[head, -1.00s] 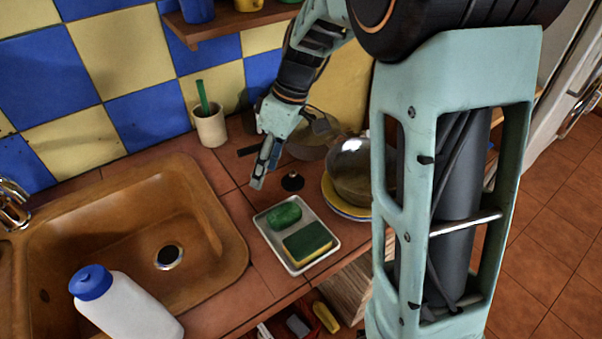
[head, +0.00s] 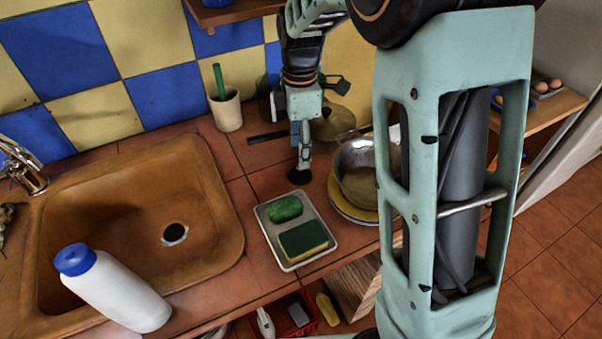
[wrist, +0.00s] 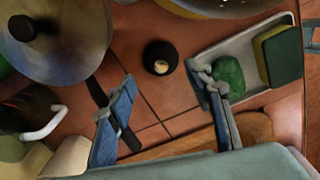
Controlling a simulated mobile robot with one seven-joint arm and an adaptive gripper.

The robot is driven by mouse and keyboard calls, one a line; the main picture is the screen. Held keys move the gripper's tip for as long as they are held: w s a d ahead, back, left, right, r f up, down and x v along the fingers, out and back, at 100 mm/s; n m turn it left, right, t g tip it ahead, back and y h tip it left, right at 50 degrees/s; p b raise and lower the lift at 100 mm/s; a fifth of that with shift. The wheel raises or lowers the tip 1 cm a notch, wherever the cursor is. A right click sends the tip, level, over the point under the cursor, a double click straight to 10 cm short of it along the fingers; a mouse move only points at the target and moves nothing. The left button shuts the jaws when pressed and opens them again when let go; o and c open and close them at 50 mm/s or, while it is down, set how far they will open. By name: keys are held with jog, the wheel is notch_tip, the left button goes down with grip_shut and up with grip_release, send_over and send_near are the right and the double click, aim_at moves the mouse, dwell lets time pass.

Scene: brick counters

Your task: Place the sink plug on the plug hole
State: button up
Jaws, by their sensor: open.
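The sink plug (head: 299,176) is a small black disc on the tiled counter, behind the sponge tray. In the wrist view the plug (wrist: 161,58) shows a pale knob on top and lies ahead of my fingers, roughly midway between them. My gripper (head: 302,165) points down just over the plug in the head view. In the wrist view my gripper (wrist: 160,98) is open, with its two blue-grey fingers wide apart and nothing between them. The plug hole (head: 174,234) is a dark round opening with a metal rim in the brown sink (head: 110,235).
A white tray (head: 322,262) with a green soap and a sponge lies in front of the plug. A metal pot (head: 358,165) on plates stands right of it. A lidded pan, a cup (head: 226,112) and a white bottle (head: 120,290) are also near.

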aim_at(300, 171)
notch_tip(300, 171, down, 7)
jog(key=shift+s+r, duration=0.1)
dwell(0.3)
jog(key=c, duration=0.9)
jog(key=shift+r, duration=0.15)
